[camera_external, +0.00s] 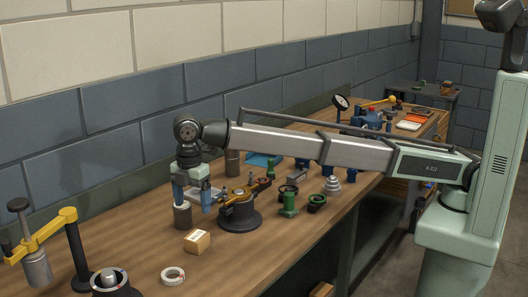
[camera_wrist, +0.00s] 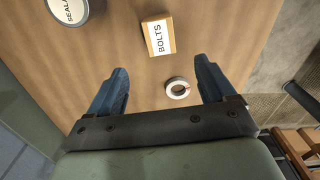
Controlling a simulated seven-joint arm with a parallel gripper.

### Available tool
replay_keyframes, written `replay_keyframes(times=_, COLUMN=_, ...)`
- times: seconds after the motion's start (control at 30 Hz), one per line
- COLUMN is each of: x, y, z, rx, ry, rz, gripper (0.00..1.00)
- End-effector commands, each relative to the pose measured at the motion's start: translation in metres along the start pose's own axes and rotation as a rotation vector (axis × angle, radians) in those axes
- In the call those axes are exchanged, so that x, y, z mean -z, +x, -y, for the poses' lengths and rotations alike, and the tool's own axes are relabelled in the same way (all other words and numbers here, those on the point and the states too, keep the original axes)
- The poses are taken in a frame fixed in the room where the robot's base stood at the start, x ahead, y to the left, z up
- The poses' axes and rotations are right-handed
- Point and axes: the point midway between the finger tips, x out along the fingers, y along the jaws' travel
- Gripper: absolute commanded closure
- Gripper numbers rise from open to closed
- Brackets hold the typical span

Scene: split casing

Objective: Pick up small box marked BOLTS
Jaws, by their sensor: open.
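The small box marked BOLTS (camera_wrist: 158,36) is tan cardboard with a white label carrying dark letters. It lies on the wooden bench, and in the external view the box (camera_external: 197,242) sits near the middle front. My gripper (camera_wrist: 162,68) is open and empty, with its blue fingers apart. In the wrist view the box is past the fingertips, near the line midway between them, and not touched. In the external view my gripper (camera_external: 192,198) hangs above the bench, behind the box.
A white ring (camera_wrist: 178,88) lies close to the box; it also shows in the external view (camera_external: 173,275). A can with a partly cut-off label (camera_wrist: 68,12) stands on the other side. A dark round fixture (camera_external: 240,212) is right of the box.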

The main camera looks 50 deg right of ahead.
Motion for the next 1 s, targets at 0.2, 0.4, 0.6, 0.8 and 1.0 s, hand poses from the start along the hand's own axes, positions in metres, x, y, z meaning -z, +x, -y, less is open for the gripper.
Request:
replay_keyframes(times=0.2, x=-0.001, y=0.03, z=0.001, rx=0.001, ry=0.0, rz=0.001, gripper=0.17)
replay_keyframes(times=0.4, x=-0.001, y=0.064, z=0.001, rx=0.001, ry=0.0, rz=0.001, gripper=0.17)
replay_keyframes(times=0.6, x=-0.001, y=0.079, z=0.0, rx=0.0, ry=0.0, rz=0.0, gripper=0.17)
replay_keyframes(times=0.8, x=-0.003, y=0.092, z=0.001, rx=0.001, ry=0.0, rz=0.001, gripper=0.17)
replay_keyframes(times=1.0, x=-0.005, y=0.118, z=0.001, rx=0.001, ry=0.0, rz=0.001, gripper=0.17)
